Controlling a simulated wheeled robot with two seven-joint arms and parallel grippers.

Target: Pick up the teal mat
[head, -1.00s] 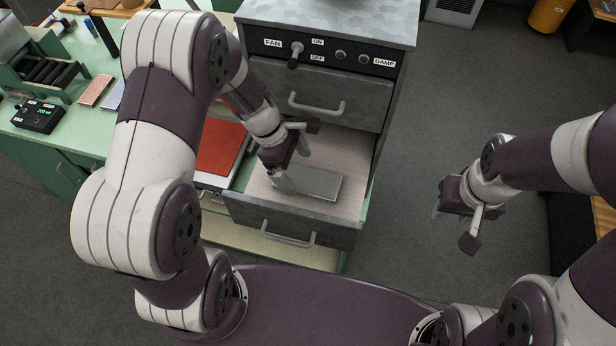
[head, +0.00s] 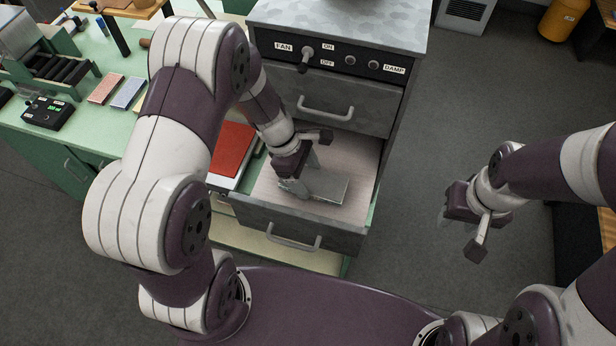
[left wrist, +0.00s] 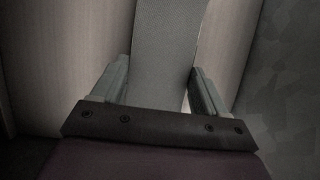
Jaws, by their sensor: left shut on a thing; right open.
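The mat (head: 330,187) lies in the open drawer (head: 268,190) of the grey cabinet and looks grey-green rather than clear teal. My left gripper (head: 300,182) points down into the drawer at the mat's left end and is shut on it. In the left wrist view the mat (left wrist: 166,55) runs as a ribbed grey strip between the two fingers. I cannot tell whether it is clear of the drawer floor. My right gripper (head: 462,232) is open and empty above the floor, to the right of the cabinet.
The drawer's front wall with its handle (head: 292,243) and its sides surround the mat. A closed drawer (head: 335,100) and a control panel (head: 345,60) are above it. A red pad (head: 232,148) lies left of the drawer. The green bench (head: 75,130) holds several items.

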